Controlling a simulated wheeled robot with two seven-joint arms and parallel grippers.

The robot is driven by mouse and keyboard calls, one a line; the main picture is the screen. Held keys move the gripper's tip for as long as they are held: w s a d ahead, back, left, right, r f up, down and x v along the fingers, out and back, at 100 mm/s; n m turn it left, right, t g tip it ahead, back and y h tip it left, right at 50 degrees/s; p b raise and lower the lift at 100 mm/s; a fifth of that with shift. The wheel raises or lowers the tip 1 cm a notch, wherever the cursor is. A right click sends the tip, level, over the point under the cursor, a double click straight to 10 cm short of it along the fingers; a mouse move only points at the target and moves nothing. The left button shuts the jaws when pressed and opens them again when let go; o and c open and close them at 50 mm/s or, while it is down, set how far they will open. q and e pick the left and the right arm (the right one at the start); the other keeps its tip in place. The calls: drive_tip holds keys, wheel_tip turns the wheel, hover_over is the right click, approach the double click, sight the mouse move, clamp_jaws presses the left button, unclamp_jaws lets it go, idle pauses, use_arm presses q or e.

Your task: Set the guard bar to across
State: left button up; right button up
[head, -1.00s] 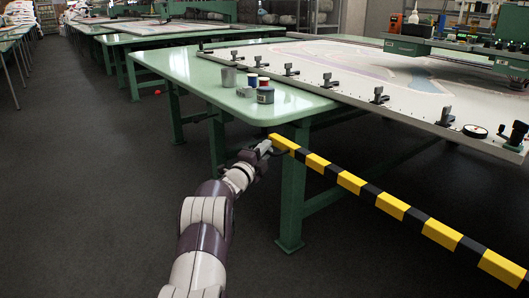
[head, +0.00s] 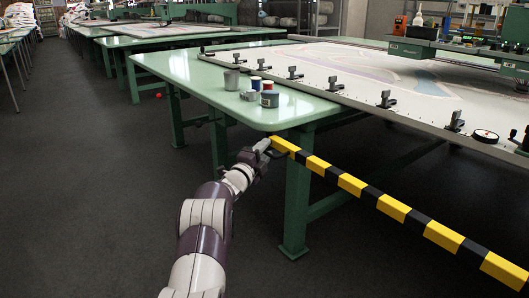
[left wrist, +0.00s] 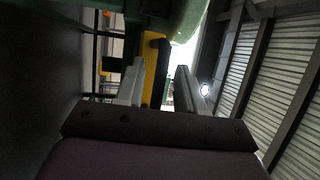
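The guard bar (head: 351,184) has yellow and black stripes. In the head view it runs from beside the near table corner down to the lower right edge, where it leaves the picture. My left gripper (head: 264,145) is at the bar's near-table end, with its fingers on either side of it. In the left wrist view the bar's yellow and black end (left wrist: 152,72) stands between the two fingers (left wrist: 158,85), filling most of the gap. The exact contact is dark and partly hidden. My right gripper is not in view.
A green table (head: 215,78) stands just behind the gripper, its leg (head: 296,200) close by. Several small cans (head: 269,98) sit on its top. A clamped frame with white cloth (head: 420,85) is at the right. Dark floor (head: 90,200) at the left is clear.

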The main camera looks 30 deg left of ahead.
use_arm(q)
drive_tip(key=shift+s, duration=0.1)
drive_tip(key=s+f+p, duration=0.2)
drive_tip(key=s+p, duration=0.1)
drive_tip(key=s, duration=0.9)
drive_tip(key=shift+s+d, duration=0.15)
drive_tip(key=shift+d, duration=0.2)
drive_tip(key=shift+f, duration=0.1)
